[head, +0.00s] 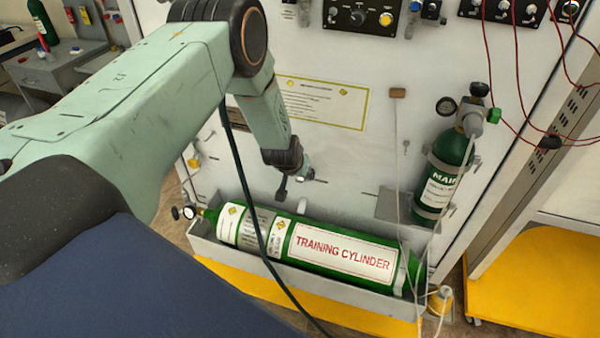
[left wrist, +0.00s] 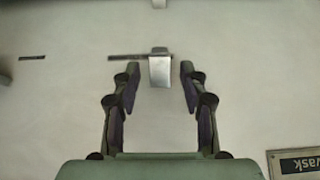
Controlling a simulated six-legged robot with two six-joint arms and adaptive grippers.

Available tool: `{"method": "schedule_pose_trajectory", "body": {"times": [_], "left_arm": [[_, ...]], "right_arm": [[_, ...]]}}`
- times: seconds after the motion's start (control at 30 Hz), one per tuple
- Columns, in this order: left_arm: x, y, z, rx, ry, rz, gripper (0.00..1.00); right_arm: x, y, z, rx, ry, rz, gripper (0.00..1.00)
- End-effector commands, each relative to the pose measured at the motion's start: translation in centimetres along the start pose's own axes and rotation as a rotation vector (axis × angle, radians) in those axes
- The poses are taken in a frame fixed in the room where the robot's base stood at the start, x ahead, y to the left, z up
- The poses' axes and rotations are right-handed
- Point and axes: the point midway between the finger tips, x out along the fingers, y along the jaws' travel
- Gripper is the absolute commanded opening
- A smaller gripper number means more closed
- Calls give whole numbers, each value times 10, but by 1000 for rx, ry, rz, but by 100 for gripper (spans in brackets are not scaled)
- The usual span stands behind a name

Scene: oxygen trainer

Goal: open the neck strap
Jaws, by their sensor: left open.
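A large green training cylinder (head: 330,248) lies on its side in a grey tray (head: 300,277), with its valve end at the left. My left gripper (head: 293,186) is above the cylinder, close to the pale panel. In the left wrist view, my left gripper (left wrist: 160,68) is open. A small metal tab (left wrist: 159,71) sticks out of a dark slot between its fingertips, with a gap on both sides. I cannot tell whether this tab is the neck strap, and no strap is clear at the cylinder's neck. My right gripper is not in view.
A smaller green main cylinder (head: 444,172) stands upright on the panel at the right. A thin cord hangs from a wooden toggle (head: 397,93) in front of the tray's right end. A dark hose crosses the training cylinder. Red wires hang at upper right.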

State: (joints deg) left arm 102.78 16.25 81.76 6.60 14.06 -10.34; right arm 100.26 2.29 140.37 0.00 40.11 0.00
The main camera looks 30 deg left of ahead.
Motion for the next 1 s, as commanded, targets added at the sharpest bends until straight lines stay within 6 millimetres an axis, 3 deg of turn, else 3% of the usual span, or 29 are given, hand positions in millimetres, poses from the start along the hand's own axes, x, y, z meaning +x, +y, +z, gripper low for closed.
{"method": "schedule_pose_trajectory", "body": {"times": [0.2,0.37,0.8,1.0], "left_arm": [[-1,0,0,0,-1,0,43],[-14,0,0,-1,0,1,43],[-87,0,-1,-4,1,1,43],[-111,0,-1,-2,1,1,43]], "right_arm": [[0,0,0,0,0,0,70],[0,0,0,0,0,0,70],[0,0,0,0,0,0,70],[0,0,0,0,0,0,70]]}}
